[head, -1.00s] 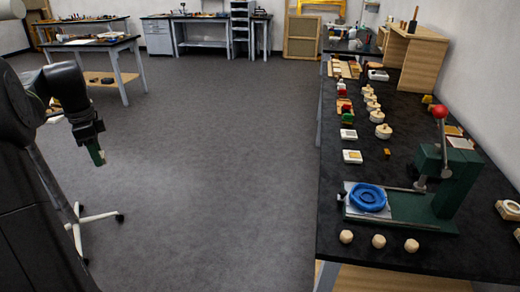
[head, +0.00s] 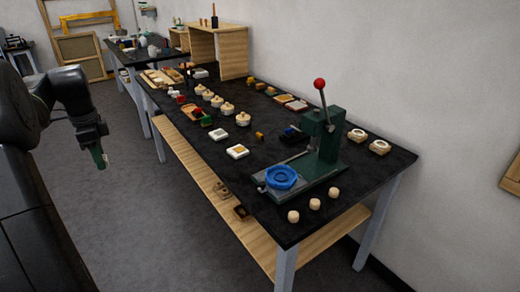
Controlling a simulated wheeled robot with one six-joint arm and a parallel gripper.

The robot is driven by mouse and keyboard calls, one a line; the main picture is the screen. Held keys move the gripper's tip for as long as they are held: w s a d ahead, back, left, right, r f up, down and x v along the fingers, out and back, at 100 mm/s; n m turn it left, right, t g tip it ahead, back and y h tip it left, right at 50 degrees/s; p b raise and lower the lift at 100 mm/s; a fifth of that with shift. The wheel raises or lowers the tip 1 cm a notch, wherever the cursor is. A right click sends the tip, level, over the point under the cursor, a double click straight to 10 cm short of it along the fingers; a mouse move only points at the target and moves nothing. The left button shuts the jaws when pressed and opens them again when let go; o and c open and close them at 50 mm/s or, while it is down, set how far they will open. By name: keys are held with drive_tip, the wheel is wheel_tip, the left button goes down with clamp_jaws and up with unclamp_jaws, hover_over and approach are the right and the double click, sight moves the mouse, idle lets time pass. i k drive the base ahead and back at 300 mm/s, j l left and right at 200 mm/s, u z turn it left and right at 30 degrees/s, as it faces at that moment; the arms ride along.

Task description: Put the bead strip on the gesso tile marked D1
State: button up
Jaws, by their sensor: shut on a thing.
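My gripper (head: 102,160) hangs at the left of the head view, over the floor and well apart from the long bench. It is shut on a small green piece with a pale edge, pointing down; it is too small to confirm as the bead strip. Two white square tiles lie on the black bench top: one nearer with a tan patch (head: 237,151), one just behind it (head: 219,135). They may be gesso tiles, but no D1 marking is readable.
A green press (head: 322,142) with a red-knobbed lever and a blue round dish (head: 281,178) stands at the bench's near end. Wooden knobs (head: 314,204) lie before it. Several round lidded pots (head: 227,108) line the middle. Floor left of the bench (head: 150,230) is clear.

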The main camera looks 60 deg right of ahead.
sight(238, 151)
drive_tip(key=i+l+z, duration=0.25)
drive_tip(key=z, duration=0.2)
drive_tip(key=i+l+z, duration=0.1)
drive_tip(key=i+z, duration=0.8)
drive_tip(key=i+l, duration=0.1)
drive_tip(key=i+l+z, duration=0.05)
